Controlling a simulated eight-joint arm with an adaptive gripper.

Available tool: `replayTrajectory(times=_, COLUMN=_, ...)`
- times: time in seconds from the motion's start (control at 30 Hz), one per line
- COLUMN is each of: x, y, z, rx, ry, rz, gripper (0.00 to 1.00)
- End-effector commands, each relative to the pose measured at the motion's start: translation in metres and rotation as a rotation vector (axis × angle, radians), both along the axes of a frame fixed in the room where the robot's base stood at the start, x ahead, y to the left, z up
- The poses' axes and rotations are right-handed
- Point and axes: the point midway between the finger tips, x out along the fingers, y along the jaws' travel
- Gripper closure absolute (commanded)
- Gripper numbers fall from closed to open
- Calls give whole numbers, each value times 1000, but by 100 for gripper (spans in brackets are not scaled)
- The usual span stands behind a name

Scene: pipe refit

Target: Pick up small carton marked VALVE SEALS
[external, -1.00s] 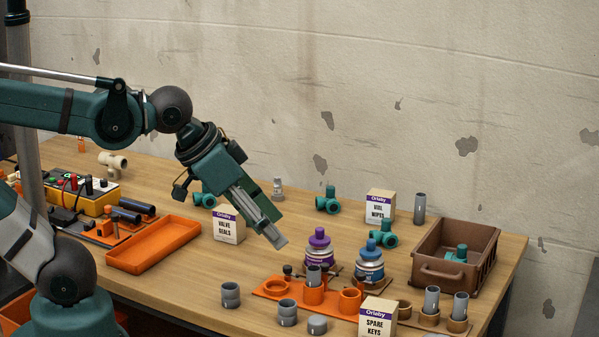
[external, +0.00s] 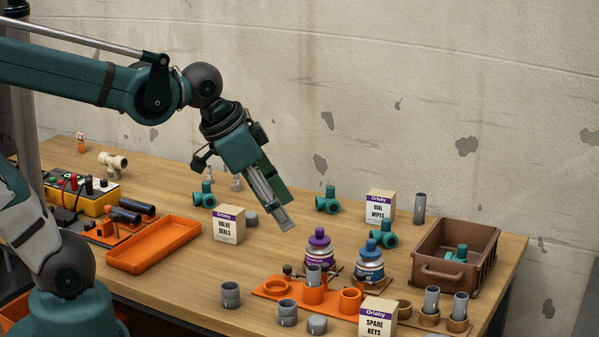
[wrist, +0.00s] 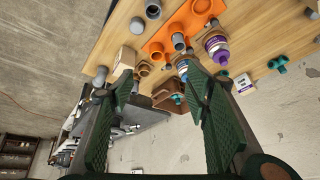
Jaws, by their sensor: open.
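The small carton marked VALVE SEALS (external: 229,226) is cream with a purple top band. It stands upright on the table left of centre in the external view, right of the orange tray. I cannot make it out in the wrist view. My gripper (external: 281,216) is above the table, to the right of the carton and apart from it, pointing down and right. In the wrist view my gripper (wrist: 160,74) has its two green fingers spread wide with nothing held between them.
Similar cartons marked VIAL WIPES (external: 379,207) and SPARE KEYS (external: 377,317) stand further right. A grey cap (external: 252,219) and a teal fitting (external: 204,195) are close to the VALVE SEALS carton. The orange tray (external: 152,246) lies left. Purple (external: 319,250) and blue bottles (external: 369,263) stand right.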

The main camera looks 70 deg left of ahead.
Motion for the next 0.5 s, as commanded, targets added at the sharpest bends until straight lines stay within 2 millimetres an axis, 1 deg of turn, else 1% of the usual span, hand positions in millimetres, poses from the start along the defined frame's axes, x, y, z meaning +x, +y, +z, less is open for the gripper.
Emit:
replayTrajectory(times=0.03, x=5, y=9, z=2, rx=5, ry=12, rz=-4, gripper=52)
replayTrajectory(times=0.27, x=20, y=46, z=1, rx=28, ry=65, rz=-52, gripper=52)
replayTrajectory(times=0.5, x=33, y=87, z=-4, rx=40, ry=115, rz=-108, gripper=52)
